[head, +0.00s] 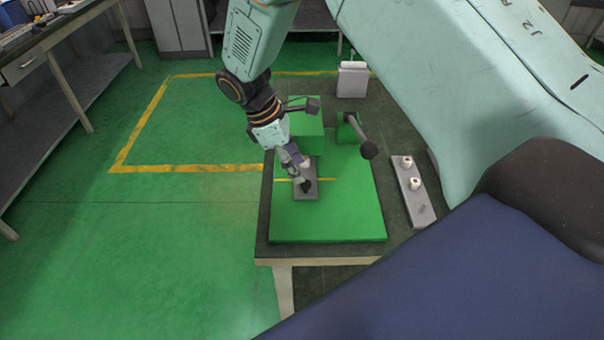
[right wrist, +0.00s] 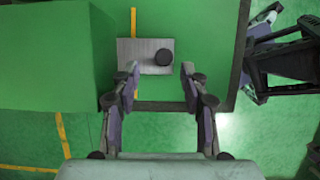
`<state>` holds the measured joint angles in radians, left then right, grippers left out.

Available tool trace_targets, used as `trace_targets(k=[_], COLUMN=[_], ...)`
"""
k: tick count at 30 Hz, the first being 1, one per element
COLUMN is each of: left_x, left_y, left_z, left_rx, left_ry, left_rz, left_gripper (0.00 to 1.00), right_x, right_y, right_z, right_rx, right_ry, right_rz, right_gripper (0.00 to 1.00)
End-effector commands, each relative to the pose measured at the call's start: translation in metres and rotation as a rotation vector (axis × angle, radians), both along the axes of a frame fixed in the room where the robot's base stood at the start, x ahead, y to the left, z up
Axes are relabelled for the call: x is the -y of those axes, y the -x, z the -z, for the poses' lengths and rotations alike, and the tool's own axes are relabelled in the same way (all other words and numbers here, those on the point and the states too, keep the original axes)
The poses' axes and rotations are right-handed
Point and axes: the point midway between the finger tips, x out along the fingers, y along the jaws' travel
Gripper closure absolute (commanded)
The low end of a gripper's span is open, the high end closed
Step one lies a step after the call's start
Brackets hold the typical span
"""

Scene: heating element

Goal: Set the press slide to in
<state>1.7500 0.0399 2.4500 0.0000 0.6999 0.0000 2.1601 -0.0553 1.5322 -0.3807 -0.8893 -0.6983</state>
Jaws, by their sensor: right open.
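The green press (head: 355,215) stands on a dark-topped table. Its slide is a grey plate (head: 306,195) with a black round knob (head: 306,186), in front of the green block (head: 307,138).
A lever with a black ball (head: 368,150) rises right of the block. A grey strip with white pieces (head: 409,190) lies at the table's right. A dark jointed part (right wrist: 280,60), unclear whether mine, shows at right.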

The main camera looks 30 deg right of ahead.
Motion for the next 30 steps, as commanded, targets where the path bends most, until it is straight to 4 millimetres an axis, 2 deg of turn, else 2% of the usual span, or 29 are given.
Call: trace_targets(k=[1,6,12,30], left_x=[0.000,0.000,0.000,0.000], left_y=[0.000,0.000,0.000,0.000], left_z=[0.000,0.000,0.000,0.000], left_rx=[0.000,0.000,0.000,0.000], left_ry=[0.000,0.000,0.000,0.000], left_rz=[0.000,0.000,0.000,0.000], left_gripper=[0.51,0.51,0.51,0.51], right_x=[-0.004,-0.014,-0.022,-0.023], right_y=[-0.004,-0.010,-0.015,-0.015], right_z=[-0.011,-0.041,-0.062,-0.067], right_rx=[0.006,0.005,0.003,0.000], right_ry=[0.001,0.001,0.000,0.000], right_rz=[-0.002,-0.002,-0.002,-0.001], right_gripper=[0.55,0.55,0.55,0.55])
